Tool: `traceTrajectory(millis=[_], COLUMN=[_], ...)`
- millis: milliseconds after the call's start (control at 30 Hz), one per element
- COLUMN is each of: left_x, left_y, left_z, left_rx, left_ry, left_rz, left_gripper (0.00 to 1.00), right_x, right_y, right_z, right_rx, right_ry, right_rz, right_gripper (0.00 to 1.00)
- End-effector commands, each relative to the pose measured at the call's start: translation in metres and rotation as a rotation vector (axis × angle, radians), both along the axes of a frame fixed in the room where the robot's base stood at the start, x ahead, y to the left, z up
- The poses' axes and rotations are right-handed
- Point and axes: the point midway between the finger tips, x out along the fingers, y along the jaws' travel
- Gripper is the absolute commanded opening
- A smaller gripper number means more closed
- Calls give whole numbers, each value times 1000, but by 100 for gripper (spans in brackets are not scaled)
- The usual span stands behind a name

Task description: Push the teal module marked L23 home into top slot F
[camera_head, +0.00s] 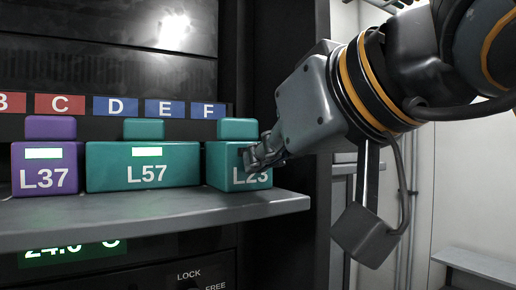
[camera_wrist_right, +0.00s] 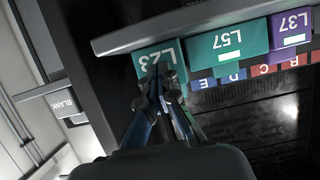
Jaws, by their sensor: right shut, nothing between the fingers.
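The teal module marked L23 (camera_head: 225,177) sits on the grey shelf under the blue F label (camera_head: 209,111), at the shelf's right end. It also shows in the right wrist view (camera_wrist_right: 150,58). My right gripper (camera_head: 248,160) is shut and empty, its fingertips at the front face of L23, partly covering it. In the right wrist view the closed fingertips (camera_wrist_right: 157,72) overlap the module's front. Whether they press on it or stop just short, I cannot tell. My left gripper is not in view.
The wide teal module L57 (camera_head: 143,172) stands to the left of L23 with a narrow gap, and the purple module L37 (camera_head: 45,178) is farther left. The shelf (camera_head: 150,217) juts out in front. A grey block marked BLANK (camera_wrist_right: 66,104) shows in the right wrist view.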

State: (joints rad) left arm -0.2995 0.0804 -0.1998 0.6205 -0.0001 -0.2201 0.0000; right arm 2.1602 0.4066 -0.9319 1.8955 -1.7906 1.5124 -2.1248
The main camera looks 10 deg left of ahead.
Motion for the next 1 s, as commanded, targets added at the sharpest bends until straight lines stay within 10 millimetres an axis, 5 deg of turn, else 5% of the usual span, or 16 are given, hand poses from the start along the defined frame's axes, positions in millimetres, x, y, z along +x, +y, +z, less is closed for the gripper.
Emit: traceTrajectory(millis=[1000], left_x=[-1], left_y=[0], left_z=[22], left_rx=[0], left_ry=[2], left_rz=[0], left_gripper=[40], right_x=[50], right_y=[37], right_z=[0], right_rx=[-1], right_ry=[1], right_rz=[2], right_gripper=[0])
